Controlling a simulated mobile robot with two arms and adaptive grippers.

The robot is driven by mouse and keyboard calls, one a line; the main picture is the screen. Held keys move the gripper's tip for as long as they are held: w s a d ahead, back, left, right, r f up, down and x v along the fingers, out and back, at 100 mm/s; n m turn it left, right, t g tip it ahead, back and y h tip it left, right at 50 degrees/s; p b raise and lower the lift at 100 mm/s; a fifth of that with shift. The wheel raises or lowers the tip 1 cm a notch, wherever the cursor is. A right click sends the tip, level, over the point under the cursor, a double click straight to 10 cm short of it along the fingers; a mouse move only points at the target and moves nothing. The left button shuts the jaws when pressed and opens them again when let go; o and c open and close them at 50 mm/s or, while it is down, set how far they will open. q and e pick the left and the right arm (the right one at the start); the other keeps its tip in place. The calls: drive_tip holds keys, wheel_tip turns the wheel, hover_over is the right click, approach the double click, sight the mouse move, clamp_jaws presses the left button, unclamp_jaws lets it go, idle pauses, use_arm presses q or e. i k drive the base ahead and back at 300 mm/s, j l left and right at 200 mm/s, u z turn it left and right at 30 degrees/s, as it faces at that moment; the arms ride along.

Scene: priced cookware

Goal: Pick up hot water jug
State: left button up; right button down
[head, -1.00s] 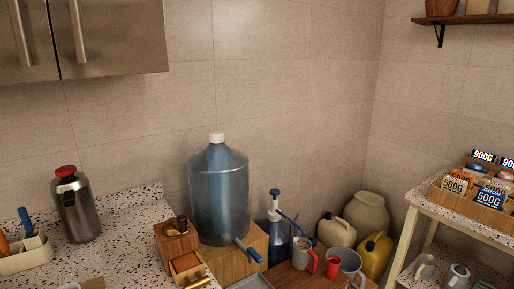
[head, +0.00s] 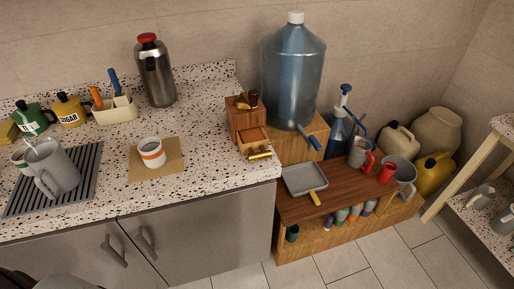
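A steel jug with a red lid and a dark handle (head: 156,72) stands upright at the back of the speckled counter. A grey pitcher with a handle (head: 58,172) stands on a dark ribbed drain mat (head: 91,178) at the left of the counter; something light sticks out of its top. I cannot tell from looks alone which of these two holds hot water. Neither of my grippers is in view. A dark rounded shape shows at the bottom left corner, too cut off to identify.
A white cup with an orange band (head: 152,153) stands on a brown mat. Green and yellow canisters (head: 70,109) and a cream utensil holder (head: 115,110) are on the left. A wooden drawer box (head: 248,128) and a large water bottle (head: 291,75) are on the right. The counter's front middle is clear.

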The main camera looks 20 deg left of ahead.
sight(50, 164)
drive_tip(key=u, duration=2.05)
